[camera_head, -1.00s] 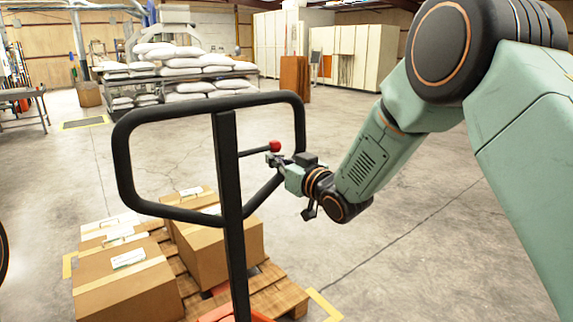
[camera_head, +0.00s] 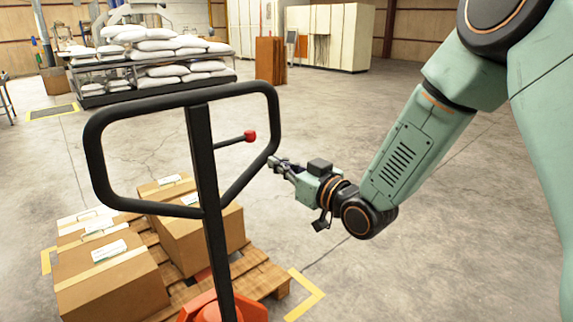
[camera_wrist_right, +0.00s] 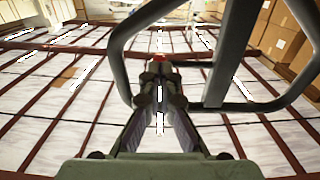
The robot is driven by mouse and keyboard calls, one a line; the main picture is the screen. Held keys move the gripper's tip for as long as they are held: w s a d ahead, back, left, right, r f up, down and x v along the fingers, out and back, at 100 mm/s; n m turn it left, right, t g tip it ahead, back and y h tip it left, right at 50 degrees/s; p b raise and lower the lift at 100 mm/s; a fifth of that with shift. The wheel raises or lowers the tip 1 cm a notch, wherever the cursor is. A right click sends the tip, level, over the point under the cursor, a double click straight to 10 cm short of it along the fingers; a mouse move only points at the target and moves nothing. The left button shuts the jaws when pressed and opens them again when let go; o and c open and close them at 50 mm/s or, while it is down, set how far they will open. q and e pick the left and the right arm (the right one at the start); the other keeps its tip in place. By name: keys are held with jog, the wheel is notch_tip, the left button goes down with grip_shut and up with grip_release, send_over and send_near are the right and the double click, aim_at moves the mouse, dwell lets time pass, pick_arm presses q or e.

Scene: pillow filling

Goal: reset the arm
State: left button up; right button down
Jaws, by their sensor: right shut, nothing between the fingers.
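My right arm (camera_head: 415,150) comes in from the right in the head view. Its gripper (camera_head: 277,163) is shut and empty, just right of the black handle loop of a pallet jack (camera_head: 95,160). In the right wrist view the closed fingers (camera_wrist_right: 160,75) point towards the handle frame (camera_wrist_right: 228,60); whether they touch it I cannot tell. A lever with a red knob (camera_head: 249,136) sits inside the loop, apart from the gripper in the head view. My left gripper is not in view.
Cardboard boxes (camera_head: 105,275) lie on a wooden pallet (camera_head: 262,278) behind the handle, over the orange jack base (camera_head: 250,311). White sacks (camera_head: 150,45) are stacked on a rack at the back left. Pale cabinets (camera_head: 345,35) stand at the back. The concrete floor right of the pallet is clear.

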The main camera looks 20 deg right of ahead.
jog(key=shift+v, duration=1.05)
jog(key=s+f+m+g+h, duration=0.2)
jog(key=s+f+g, duration=0.3)
jog(key=s+f, duration=0.5)
jog(key=s+f+m+g+h, duration=0.25)
jog(key=s+f+g, duration=0.25)
jog(key=f, duration=1)
jog(key=s+f+g, duration=0.3)
jog(key=s+f, duration=0.3)
jog(key=s, duration=0.6)
jog(key=s+f+g+h, duration=0.1)
jog(key=s+f+g, duration=0.3)
jog(key=s, duration=0.9)
notch_tip(320, 180, down, 3)
jog(key=shift+d+r+b, duration=0.2)
jog(key=shift+d+b, duration=0.25)
jog(key=shift+h, duration=0.35)
